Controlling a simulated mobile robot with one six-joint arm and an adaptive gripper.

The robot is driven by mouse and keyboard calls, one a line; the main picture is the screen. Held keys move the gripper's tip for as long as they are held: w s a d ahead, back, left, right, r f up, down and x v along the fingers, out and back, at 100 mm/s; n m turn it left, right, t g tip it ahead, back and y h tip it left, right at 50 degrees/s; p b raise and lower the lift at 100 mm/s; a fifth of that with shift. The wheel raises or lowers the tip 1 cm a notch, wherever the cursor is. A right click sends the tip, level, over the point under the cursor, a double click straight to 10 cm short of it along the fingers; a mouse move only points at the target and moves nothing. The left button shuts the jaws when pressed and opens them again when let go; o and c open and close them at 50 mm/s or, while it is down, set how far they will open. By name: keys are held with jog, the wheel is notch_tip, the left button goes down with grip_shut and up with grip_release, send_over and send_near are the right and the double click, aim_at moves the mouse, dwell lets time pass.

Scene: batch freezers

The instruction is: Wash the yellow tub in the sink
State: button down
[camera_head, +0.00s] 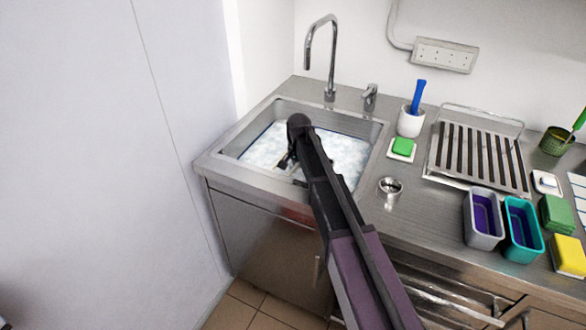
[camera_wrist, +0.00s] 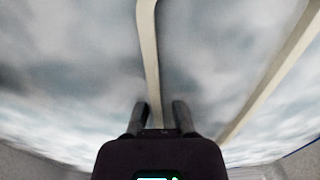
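The sink (camera_head: 228,148) is filled with white foamy water (camera_head: 345,152). My arm reaches over its front edge, and my gripper (camera_head: 285,161) points down into the sink near the foam. In the wrist view, my gripper (camera_wrist: 159,112) has its two dark fingers a short way apart. A pale cream strip (camera_wrist: 148,45), like a tub's rim, runs between them, with a visible gap beside the right finger. A second pale strip (camera_wrist: 272,80) slants at the right, with foam around both. I cannot tell whether the fingers press on the rim. No yellow tub shows in the head view; my arm covers part of the sink.
The tap (camera_head: 331,60) arches behind the sink. Right of it stand a white cup with a blue-handled tool (camera_head: 411,122), a green sponge (camera_head: 403,147), a metal cup (camera_head: 390,187), a slatted rack (camera_head: 480,155), a grey tub (camera_head: 483,222) and a teal tub (camera_head: 523,232).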

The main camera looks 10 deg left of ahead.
jog(key=shift+d, duration=1.65)
jog(key=shift+a, duration=0.1)
jog(key=shift+a, duration=1.95)
jog(key=shift+d, duration=0.2)
jog(key=shift+d, duration=1.8)
jog(key=shift+a, duration=0.15)
jog(key=shift+a, duration=1.9)
jog(key=shift+d, duration=0.2)
